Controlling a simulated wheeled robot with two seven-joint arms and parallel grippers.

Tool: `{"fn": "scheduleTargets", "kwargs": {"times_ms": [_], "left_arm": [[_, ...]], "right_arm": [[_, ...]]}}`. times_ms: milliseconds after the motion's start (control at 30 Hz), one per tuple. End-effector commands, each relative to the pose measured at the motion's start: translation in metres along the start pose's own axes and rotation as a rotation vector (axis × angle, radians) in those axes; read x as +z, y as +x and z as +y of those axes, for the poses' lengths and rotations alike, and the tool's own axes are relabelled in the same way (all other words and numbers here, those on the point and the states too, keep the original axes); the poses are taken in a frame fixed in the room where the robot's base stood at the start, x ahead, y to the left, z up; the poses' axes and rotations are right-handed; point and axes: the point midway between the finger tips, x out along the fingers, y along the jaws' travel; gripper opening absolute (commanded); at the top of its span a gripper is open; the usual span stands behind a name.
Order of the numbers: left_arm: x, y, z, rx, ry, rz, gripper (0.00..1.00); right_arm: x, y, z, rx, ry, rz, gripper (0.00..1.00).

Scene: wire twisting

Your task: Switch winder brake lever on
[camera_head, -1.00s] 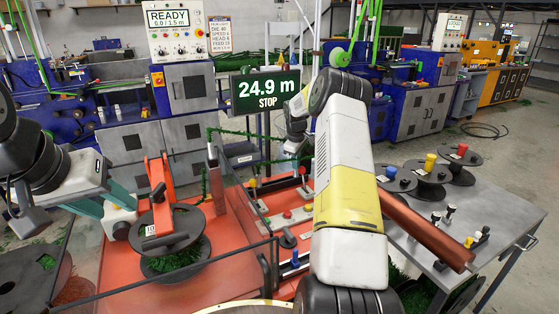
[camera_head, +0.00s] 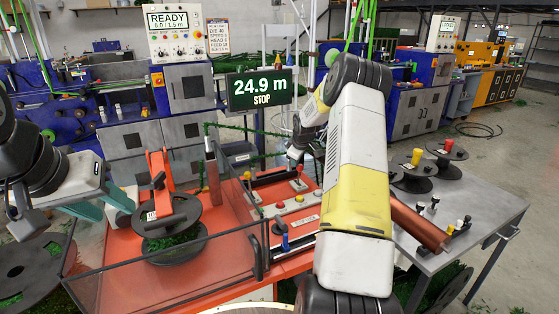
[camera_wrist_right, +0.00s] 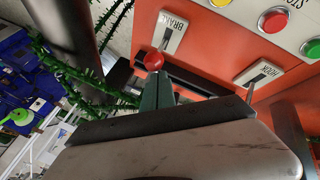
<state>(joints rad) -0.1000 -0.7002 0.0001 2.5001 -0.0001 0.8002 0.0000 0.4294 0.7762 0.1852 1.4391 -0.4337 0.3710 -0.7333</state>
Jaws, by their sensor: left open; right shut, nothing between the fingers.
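In the right wrist view, the knob lies at the plate's lower end, right at the tips of my right gripper (camera_wrist_right: 156,80). That gripper's green fingers are shut with nothing between them; I cannot tell whether they touch the knob. In the head view, my right gripper (camera_head: 294,157) is just above the red knob (camera_head: 299,168). My left gripper (camera_head: 106,208) has open teal fingers left of the winder's spool (camera_head: 170,218).
A second lever (camera_wrist_right: 251,90), on a plate marked HOOK (camera_wrist_right: 260,72), stands right of the brake lever. Push buttons (camera_wrist_right: 274,19) are beyond. Green tinsel wire (camera_wrist_right: 85,85) hangs left. A display (camera_head: 260,90) reads 24.9 m, STOP. A table with spools (camera_head: 470,210) is right.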

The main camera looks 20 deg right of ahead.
Motion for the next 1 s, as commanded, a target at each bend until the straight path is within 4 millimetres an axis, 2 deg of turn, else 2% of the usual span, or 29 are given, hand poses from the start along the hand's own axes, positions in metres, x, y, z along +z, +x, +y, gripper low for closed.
{"fn": "scheduleTargets", "kwargs": {"times_ms": [67,1000], "left_arm": [[0.0,0.0,0.0,0.0,0.0,0.0,0.43],[0.0,0.0,0.0,0.0,0.0,0.0,0.43]], "right_arm": [[0.006,0.0,-0.002,-0.002,0.002,-0.006,0.0],[-0.004,0.013,0.002,-0.002,0.001,-0.004,0.0]]}}
